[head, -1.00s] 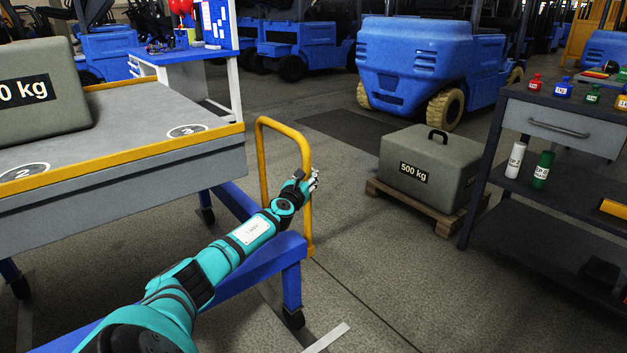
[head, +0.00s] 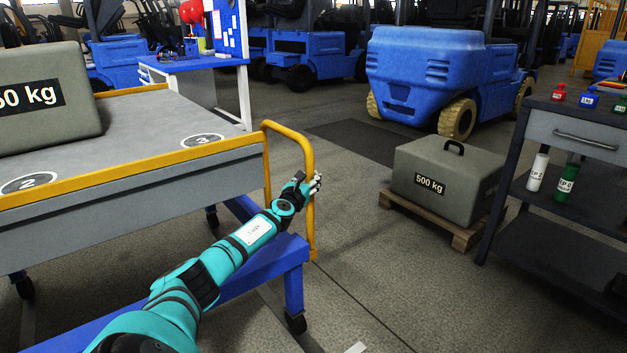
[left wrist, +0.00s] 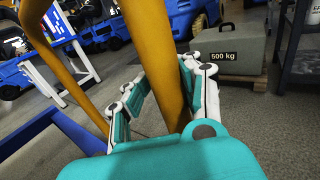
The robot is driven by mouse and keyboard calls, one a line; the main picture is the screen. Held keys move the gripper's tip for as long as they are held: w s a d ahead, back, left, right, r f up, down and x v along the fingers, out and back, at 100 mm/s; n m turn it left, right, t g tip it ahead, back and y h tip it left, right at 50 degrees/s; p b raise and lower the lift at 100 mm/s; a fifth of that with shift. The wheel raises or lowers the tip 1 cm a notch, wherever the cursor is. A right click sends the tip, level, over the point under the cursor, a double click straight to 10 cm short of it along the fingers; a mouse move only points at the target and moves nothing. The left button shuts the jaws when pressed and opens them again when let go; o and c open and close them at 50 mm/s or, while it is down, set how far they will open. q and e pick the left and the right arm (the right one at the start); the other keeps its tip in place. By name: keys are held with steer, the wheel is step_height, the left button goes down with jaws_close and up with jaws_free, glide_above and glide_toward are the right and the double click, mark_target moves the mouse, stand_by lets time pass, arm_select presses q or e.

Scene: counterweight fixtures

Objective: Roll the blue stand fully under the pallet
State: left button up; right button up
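The blue stand (head: 278,263) is a low frame on castors with an upright yellow hoop handle (head: 309,222) at its right end. It sits partly beneath a large grey, yellow-edged platform (head: 130,183), which looks like the pallet; the handle end sticks out past the platform's right edge. My left gripper (head: 312,184) is at the handle's right post. In the left wrist view (left wrist: 170,90) its fingers lie on both sides of the yellow post (left wrist: 172,60) and look closed on it. My right gripper is in no view.
A grey 500 kg block (head: 447,180) rests on a wooden pallet (head: 466,240) to the right. Another grey block (head: 45,98) sits on the platform.

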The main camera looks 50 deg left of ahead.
arm_select(q)
steer(key=o, duration=0.7)
steer(key=shift+s+a, duration=0.6)
steer(key=shift+a, duration=0.05)
steer(key=shift+d, duration=0.1)
steer(key=shift+r, duration=0.1)
steer(key=v, duration=1.2)
steer(key=shift+w+d, duration=0.15)
steer(key=shift+d, duration=0.05)
